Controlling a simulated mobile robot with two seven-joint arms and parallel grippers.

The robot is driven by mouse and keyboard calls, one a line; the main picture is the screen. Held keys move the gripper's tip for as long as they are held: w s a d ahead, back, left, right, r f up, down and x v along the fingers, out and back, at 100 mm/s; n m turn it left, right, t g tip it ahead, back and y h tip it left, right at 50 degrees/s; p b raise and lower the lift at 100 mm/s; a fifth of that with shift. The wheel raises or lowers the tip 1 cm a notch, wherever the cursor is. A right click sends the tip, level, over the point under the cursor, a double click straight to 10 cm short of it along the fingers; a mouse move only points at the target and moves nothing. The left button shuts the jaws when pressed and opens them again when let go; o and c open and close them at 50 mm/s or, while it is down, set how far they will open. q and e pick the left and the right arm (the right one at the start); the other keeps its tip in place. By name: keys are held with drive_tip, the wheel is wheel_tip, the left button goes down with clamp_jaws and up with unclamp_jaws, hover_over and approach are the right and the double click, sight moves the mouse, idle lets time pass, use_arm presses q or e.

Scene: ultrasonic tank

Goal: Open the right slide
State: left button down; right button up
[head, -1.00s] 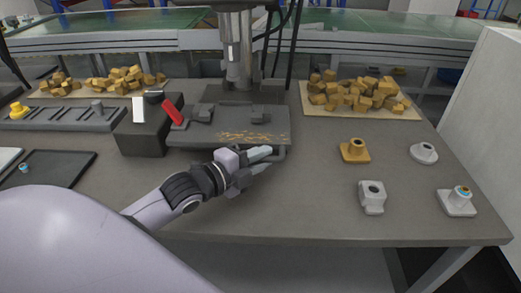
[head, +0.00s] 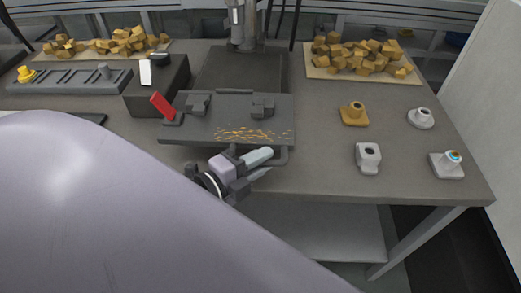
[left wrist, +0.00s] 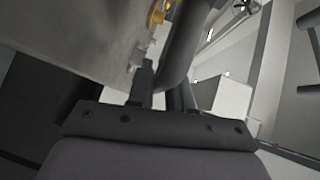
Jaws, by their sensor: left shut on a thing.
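The slide (head: 225,125) is a dark grey plate in the middle of the table, with two small dark blocks and yellowish flecks on top. It sits forward of its dark base (head: 240,70), much of which is bare behind it. A grey bar handle (head: 285,156) runs along its front edge, partly hidden. My left gripper (head: 262,162) is shut on this handle at the table's front side. In the left wrist view a thick dark curved bar (left wrist: 190,50) passes by the fingers. My right gripper is not in view.
A dark box with a red lever (head: 162,104) stands left of the slide. A brass part (head: 353,113) and several pale parts, one a square block (head: 368,158), stand to the right. Boards of brown chunks (head: 362,62) lie behind. My pale arm covers the lower left.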

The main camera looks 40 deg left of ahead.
use_arm(q)
drive_tip(key=c, duration=1.1)
unclamp_jaws()
drive_tip(key=shift+w, duration=0.1)
drive_tip(key=shift+b+v, duration=0.35)
drive_tip(key=shift+v, duration=3.25)
drive_tip(key=shift+r, duration=0.1)
